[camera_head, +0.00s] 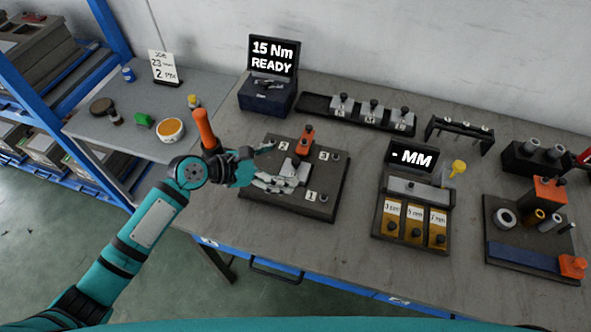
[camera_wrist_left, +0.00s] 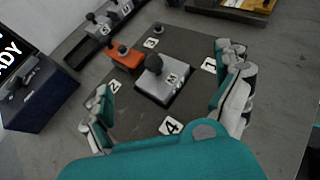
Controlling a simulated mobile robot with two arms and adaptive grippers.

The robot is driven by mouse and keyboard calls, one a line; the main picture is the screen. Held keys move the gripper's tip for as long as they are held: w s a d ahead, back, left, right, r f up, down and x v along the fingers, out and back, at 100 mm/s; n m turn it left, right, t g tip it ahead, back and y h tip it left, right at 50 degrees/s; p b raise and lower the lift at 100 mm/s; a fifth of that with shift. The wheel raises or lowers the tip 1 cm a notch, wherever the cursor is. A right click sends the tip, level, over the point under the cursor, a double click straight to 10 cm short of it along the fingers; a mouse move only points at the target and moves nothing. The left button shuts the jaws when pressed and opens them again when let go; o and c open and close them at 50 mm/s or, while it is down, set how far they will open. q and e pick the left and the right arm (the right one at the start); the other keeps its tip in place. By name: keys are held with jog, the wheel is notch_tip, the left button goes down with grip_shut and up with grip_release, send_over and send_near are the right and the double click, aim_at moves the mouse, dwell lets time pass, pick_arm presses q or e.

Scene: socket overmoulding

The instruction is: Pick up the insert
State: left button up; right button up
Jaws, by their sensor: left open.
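A grey metal insert (camera_wrist_left: 168,83) with a black round knob lies on the dark fixture plate (camera_wrist_left: 200,48) in the left wrist view. It sits near the middle of the plate, beside an orange clamp block (camera_wrist_left: 126,56). My left gripper (camera_wrist_left: 165,76) is open, with one finger on each side of the insert and a visible gap to it. In the head view my left gripper (camera_head: 284,168) is over the plate (camera_head: 318,208) and largely hides the insert. The orange clamp (camera_head: 305,140) stands just behind it. My right gripper is not in view.
A black tray (camera_head: 318,106) with several knobbed grey blocks lies behind the plate. A "15 Nm READY" screwdriver station (camera_head: 268,98) stands at back left. A gauge box (camera_head: 412,240) and another fixture (camera_head: 530,230) stand to the right. Bare table lies between plate and gauge box.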

aim_at(293, 165)
pick_arm(q)
jog(key=shift+p+x, duration=0.3)
jog(key=shift+x, duration=2.8)
jog(key=shift+a+f, duration=0.15)
jog(key=shift+f, duration=0.05)
jog(key=shift+c, duration=0.3)
